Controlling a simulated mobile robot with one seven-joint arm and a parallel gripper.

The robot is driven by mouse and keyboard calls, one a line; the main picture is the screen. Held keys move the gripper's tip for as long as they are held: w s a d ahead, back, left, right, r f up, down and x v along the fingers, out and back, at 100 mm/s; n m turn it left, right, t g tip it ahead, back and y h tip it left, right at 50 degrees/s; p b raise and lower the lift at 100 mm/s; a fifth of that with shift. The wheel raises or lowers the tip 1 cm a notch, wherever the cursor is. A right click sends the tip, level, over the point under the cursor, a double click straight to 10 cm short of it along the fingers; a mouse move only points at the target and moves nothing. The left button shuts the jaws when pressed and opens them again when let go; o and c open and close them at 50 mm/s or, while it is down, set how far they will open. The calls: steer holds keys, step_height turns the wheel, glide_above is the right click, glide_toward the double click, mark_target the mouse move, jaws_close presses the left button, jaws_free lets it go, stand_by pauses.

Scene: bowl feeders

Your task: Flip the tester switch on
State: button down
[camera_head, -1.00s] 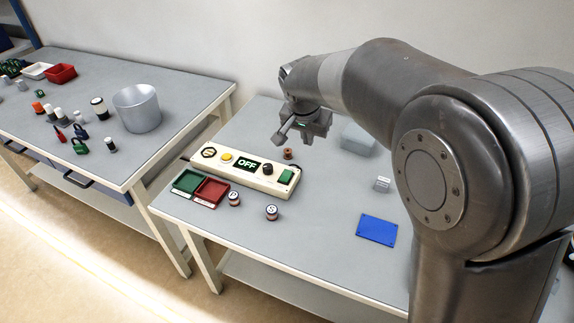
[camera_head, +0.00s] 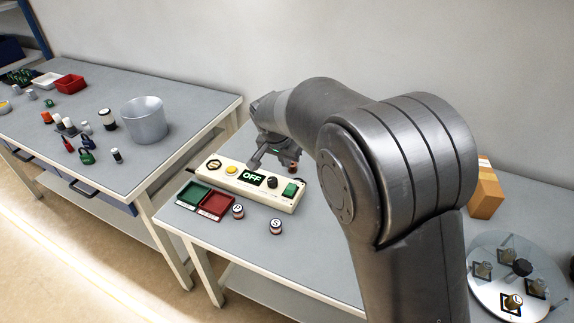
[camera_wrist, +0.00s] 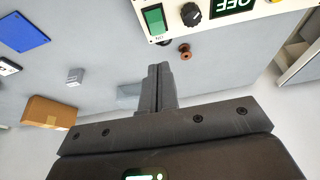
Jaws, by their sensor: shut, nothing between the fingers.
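The tester (camera_head: 240,184) is a long cream box on the near grey bench, with a display reading OFF (camera_head: 253,177). It carries a yellow button, a dark knob (camera_head: 272,182) and a green switch (camera_head: 290,189) at its right end. In the wrist view the green switch (camera_wrist: 154,19) and knob (camera_wrist: 190,14) show at the top edge, upside down. My gripper (camera_head: 254,163) is shut and empty, above and behind the tester near its display in the head view. Its closed fingers (camera_wrist: 159,68) point toward the tester. Nothing shows them touching the switch.
A small brown spool (camera_wrist: 185,50) stands just behind the tester. Green and red trays (camera_head: 216,206) and two small round cans (camera_head: 238,212) sit in front. A cardboard box (camera_head: 485,192) and round glass plate (camera_head: 490,295) are right; a blue plate (camera_wrist: 19,31) lies on the bench.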

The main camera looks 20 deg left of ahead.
mark_target(293, 184)
steer(key=x, duration=1.2)
steer(key=shift+f, duration=0.1)
steer(key=shift+w, duration=0.1)
steer(key=shift+w+f+g, duration=0.2)
steer(key=shift+f+g, duration=0.1)
steer(key=shift+g, duration=0.1)
steer(key=shift+s, duration=0.2)
steer(key=shift+s+r, duration=0.2)
steer(key=shift+s, duration=0.45)
steer(key=shift+r, duration=0.1)
